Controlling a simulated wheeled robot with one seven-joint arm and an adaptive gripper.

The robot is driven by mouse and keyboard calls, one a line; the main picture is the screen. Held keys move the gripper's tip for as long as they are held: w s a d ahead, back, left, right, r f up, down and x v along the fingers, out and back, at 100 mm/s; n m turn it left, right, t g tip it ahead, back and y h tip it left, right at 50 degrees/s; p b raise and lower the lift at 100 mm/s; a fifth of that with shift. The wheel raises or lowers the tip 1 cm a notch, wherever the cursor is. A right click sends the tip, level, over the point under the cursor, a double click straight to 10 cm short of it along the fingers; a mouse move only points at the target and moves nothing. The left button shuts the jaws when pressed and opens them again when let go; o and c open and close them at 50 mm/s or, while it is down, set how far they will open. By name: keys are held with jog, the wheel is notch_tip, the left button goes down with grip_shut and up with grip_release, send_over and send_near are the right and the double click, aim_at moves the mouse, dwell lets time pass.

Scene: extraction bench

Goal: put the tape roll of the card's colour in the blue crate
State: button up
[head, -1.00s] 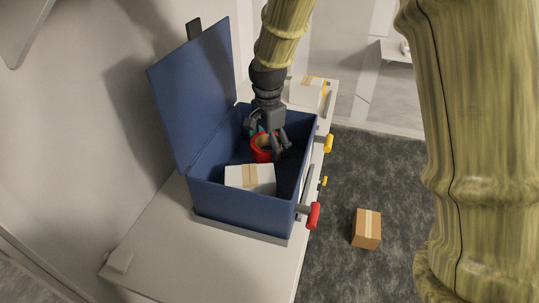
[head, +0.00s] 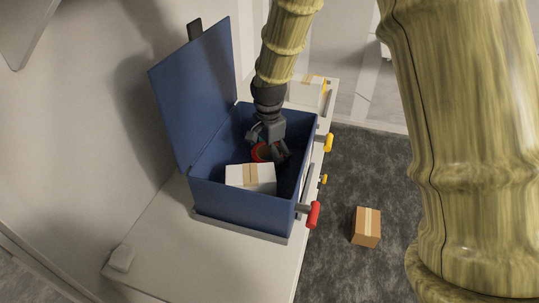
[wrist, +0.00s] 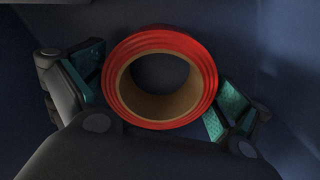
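A red tape roll (wrist: 207,76) with a tan core lies between the fingers of my gripper (wrist: 160,88) in the wrist view. The pads sit close against its two sides, and the ring faces the camera. In the head view, my gripper (head: 268,148) is down inside the open blue crate (head: 240,208), and the tape roll (head: 259,152) shows low in it, partly covered by a finger. Whether the roll touches the crate floor cannot be told. No colour card can be made out.
A white taped box (head: 250,179) is in the crate's near part, close to the roll. The crate's lid (head: 192,95) stands open at the left. Another pale box (head: 306,90) is behind the crate. A brown box (head: 366,227) is on the dark floor.

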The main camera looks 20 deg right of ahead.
notch_tip(320, 180, up, 12)
jog(key=b, duration=0.1)
jog(key=shift+r+b, duration=0.15)
jog(key=shift+b, duration=0.25)
dwell(0.4)
dwell(1.2)
